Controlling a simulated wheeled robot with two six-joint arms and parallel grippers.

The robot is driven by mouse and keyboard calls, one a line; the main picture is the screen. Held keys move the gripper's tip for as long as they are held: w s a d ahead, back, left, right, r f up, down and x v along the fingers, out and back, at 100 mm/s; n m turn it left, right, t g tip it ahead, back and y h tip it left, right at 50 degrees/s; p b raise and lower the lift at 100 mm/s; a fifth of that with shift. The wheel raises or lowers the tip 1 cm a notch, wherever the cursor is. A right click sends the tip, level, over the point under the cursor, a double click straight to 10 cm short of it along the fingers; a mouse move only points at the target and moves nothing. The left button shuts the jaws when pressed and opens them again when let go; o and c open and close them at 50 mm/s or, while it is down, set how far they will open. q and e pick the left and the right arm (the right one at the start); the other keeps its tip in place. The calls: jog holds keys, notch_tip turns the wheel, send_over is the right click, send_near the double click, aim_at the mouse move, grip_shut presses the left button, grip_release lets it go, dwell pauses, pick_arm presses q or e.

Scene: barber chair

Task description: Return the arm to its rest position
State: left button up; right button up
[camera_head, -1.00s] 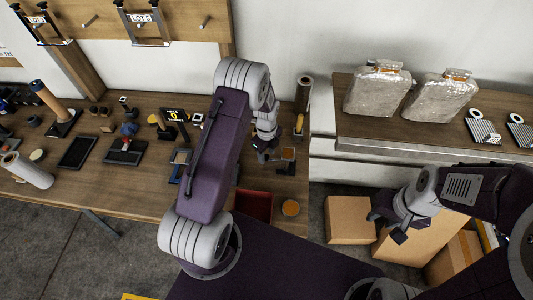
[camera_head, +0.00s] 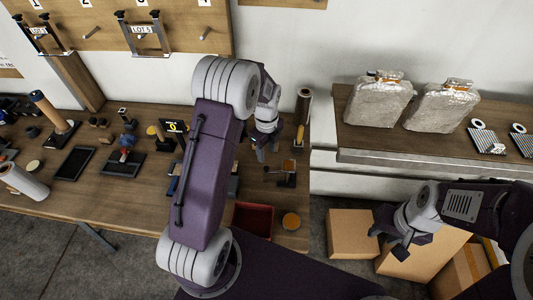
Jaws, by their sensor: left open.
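My left arm (camera_head: 208,175), purple and grey, rises from the bottom middle and bends over the right part of the wooden workbench. Its gripper (camera_head: 264,153) points down near the bench's right end, open, with nothing visible between the fingers. My right gripper (camera_head: 389,243) hangs at the lower right in front of the cardboard boxes. Its fingers are spread and empty.
Two foil-wrapped packs (camera_head: 378,100) stand on the right shelf (camera_head: 400,142). Cardboard boxes (camera_head: 351,234) sit below it.

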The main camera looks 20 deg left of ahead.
pick_arm(q)
jog(key=s+d+n+b, duration=0.2)
jog(key=s+n, duration=0.6)
jog(key=n, duration=0.3)
jog(key=s+d+r+n+t+b, duration=0.1)
jog(key=s+n+b, duration=0.1)
jog(key=s+n, duration=0.7)
jog(key=shift+d+r+n, duration=0.25)
jog(key=shift+d+n, duration=0.15)
jog(key=shift+n, duration=0.7)
jog(key=shift+s, duration=0.1)
